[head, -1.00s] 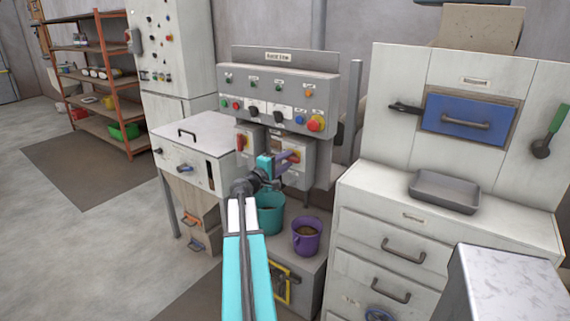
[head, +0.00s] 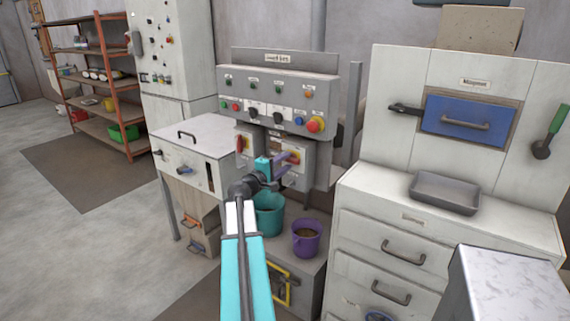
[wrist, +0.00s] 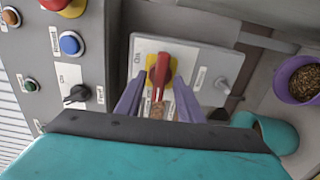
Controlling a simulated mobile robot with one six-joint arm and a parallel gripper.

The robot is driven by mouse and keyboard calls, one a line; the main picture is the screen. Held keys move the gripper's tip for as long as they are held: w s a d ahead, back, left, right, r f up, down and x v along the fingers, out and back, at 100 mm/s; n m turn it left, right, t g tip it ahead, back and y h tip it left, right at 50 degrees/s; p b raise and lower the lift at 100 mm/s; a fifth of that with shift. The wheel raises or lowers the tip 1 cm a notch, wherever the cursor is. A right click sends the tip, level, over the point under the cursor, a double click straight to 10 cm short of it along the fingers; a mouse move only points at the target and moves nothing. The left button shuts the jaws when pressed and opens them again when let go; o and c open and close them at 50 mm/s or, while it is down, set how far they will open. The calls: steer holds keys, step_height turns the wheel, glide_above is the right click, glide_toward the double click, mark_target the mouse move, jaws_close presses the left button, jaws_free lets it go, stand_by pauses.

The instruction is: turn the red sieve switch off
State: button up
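A red rotary switch (wrist: 160,72) with a yellow backing sits on a pale grey box in the wrist view. In the head view this switch (head: 294,157) is on the right-hand box under the control panel, partly hidden by my gripper. Its handle lies nearly lengthwise between my fingers in the wrist view, and an "On" label is at its left. My gripper (wrist: 159,100) has two purple fingers, spread apart on either side of the handle, with what look like small gaps. My gripper also shows in the head view (head: 281,162), close to the box front.
Another red switch (head: 241,145) is on the box to the left. Above are panel buttons, including a red mushroom button (head: 316,124). A teal bucket (head: 269,222) and purple bucket (head: 306,237) stand below.

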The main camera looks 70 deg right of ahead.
steer(key=b+v, duration=0.2)
steer(key=v, duration=1.1)
stand_by(0.4)
